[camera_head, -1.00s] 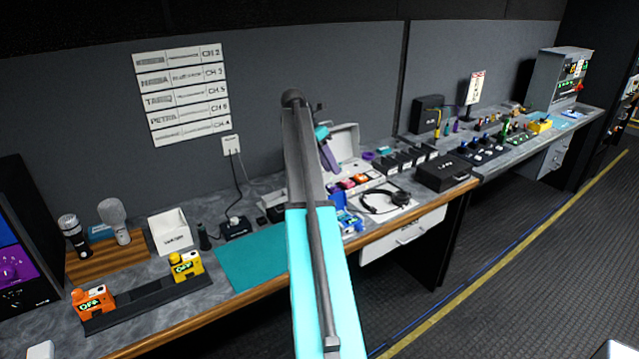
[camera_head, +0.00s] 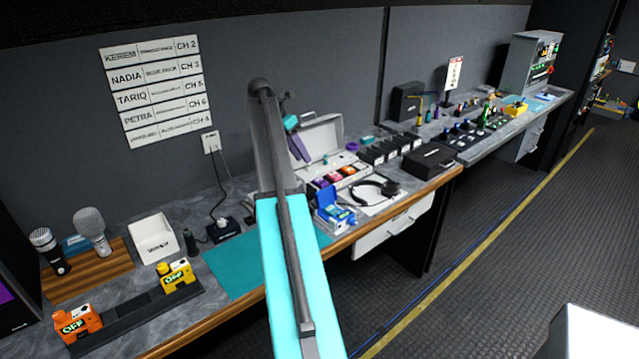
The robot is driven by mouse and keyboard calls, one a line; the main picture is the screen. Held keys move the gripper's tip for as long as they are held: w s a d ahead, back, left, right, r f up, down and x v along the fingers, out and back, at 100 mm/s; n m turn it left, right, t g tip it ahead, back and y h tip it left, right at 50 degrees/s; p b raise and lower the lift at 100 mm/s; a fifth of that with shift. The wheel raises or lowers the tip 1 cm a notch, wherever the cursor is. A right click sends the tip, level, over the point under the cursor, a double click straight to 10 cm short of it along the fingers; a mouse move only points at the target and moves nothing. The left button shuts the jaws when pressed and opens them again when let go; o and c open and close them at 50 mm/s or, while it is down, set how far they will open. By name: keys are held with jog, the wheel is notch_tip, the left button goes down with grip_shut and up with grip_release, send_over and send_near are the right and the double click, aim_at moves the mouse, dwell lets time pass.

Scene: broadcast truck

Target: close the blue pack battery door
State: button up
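The blue pack (camera_head: 334,214) stands near the front edge of the desk, just right of my cyan arm link. It has a blue upper part and a lighter front. A blue flap seems to stand up at its back left, but its door is too small to read clearly. The end of my arm, with teal and purple parts (camera_head: 299,148), hangs in front of the open white case, above and left of the pack and apart from it in the picture. My fingertips cannot be made out.
The open white case (camera_head: 322,140) holds colored packs behind the blue pack. A headset (camera_head: 375,190) lies on a white sheet to its right. A teal mat (camera_head: 232,268) is left of my arm. Orange (camera_head: 77,323) and yellow (camera_head: 175,275) packs sit in a black tray.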

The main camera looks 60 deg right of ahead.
jog(key=p, duration=0.4)
send_near(325, 196)
jog(key=d+f, duration=0.1)
jog(key=f, duration=0.1)
jog(key=s+d+f, duration=0.1)
jog(key=d+f, duration=0.1)
dwell(0.5)
